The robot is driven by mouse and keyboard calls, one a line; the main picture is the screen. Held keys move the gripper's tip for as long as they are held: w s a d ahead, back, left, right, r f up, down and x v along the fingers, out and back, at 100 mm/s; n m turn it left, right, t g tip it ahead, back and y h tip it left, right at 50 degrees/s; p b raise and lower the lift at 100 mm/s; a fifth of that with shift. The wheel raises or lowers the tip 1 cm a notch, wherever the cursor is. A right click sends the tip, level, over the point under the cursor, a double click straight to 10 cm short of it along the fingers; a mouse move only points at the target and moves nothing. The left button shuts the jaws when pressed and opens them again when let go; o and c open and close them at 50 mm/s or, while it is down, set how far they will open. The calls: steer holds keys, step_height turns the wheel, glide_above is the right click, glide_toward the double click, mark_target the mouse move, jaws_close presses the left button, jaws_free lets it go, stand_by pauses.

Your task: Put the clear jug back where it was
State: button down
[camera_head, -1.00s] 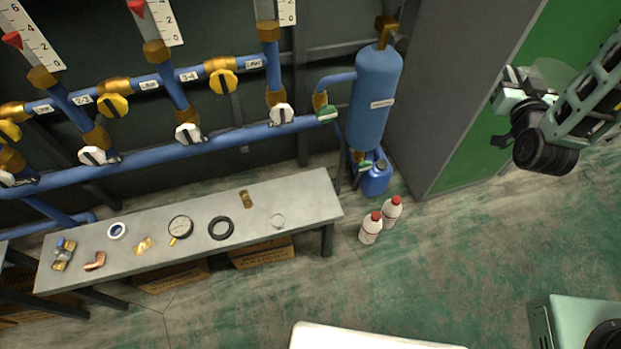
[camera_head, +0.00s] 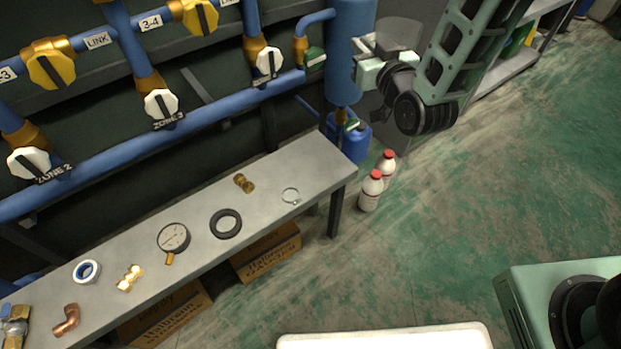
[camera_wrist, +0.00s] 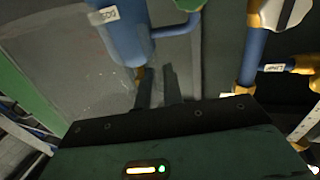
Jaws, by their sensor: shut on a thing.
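The clear jug (camera_head: 399,33) is a smoky, see-through vessel at the top of the head view, in front of the grey cabinet side. My gripper (camera_head: 368,48) is shut on it and holds it in the air, near the blue tank. The wrist view shows two dark fingers (camera_wrist: 159,85) close together, pointing towards the tank and wall. The jug's outline cannot be made out clearly there, and the exact grip point is hidden in the head view.
A grey bench (camera_head: 320,160) carries fittings, rings and a gauge (camera_head: 173,238). Beside it stand two white bottles with red caps (camera_head: 371,190) and a blue canister (camera_head: 355,140). The blue tank (camera_head: 347,50) and pipes line the wall. Green floor (camera_head: 450,220) is open at right.

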steer(key=s+a+f+n+g+y+b, duration=0.1)
steer(key=s+a+f+n+y+b, duration=0.15)
steer(key=s+a+f+b, duration=0.4)
steer(key=s+a+f+n+g+y+b, duration=0.1)
steer(key=s+a+f+g+y+b, duration=0.2)
steer(key=a+b, duration=0.6)
steer(key=shift+t+h, duration=0.25)
steer(key=shift+t, duration=0.45)
steer(key=f+b, duration=0.1)
steer(key=f, duration=0.2)
steer(key=f+b, duration=0.2)
steer(key=f, duration=0.2)
steer(key=a+f+b, duration=0.1)
steer(key=f, duration=0.3)
steer(key=shift+w+a, duration=0.1)
steer(key=shift+f+b, duration=0.1)
steer(key=shift+b, duration=0.25)
steer(key=c, duration=1.9)
jaws_free()
steer(key=o, duration=0.4)
